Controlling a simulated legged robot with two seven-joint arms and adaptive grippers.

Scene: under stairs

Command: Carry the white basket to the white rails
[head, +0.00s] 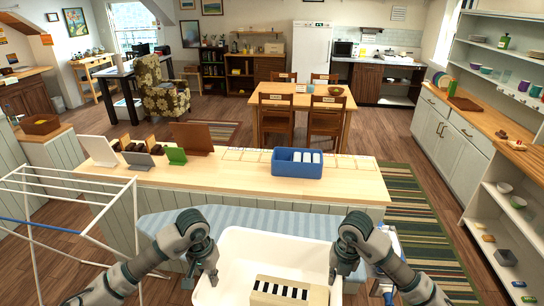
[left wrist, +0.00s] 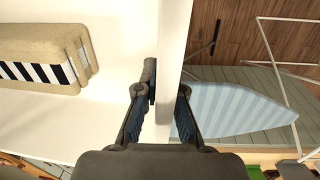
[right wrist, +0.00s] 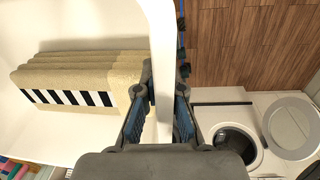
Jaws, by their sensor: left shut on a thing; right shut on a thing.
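The white basket (head: 270,246) is in front of me at the bottom middle of the head view. A folded beige cloth with a black-and-white striped band (head: 282,290) lies in it. My left gripper (head: 203,284) is shut on the basket's left wall; in the left wrist view the wall (left wrist: 174,60) passes between its fingers (left wrist: 160,110). My right gripper (head: 345,280) is shut on the right wall; in the right wrist view the wall (right wrist: 162,60) runs between its fingers (right wrist: 160,110). White rails of a rack (head: 70,205) stand at the left of the head view.
A blue-striped ironing board (head: 240,222) lies just beyond the basket. Behind it is a wooden counter (head: 230,175) with a blue bin (head: 297,162) and several stands. A round-door machine (right wrist: 235,140) shows in the right wrist view.

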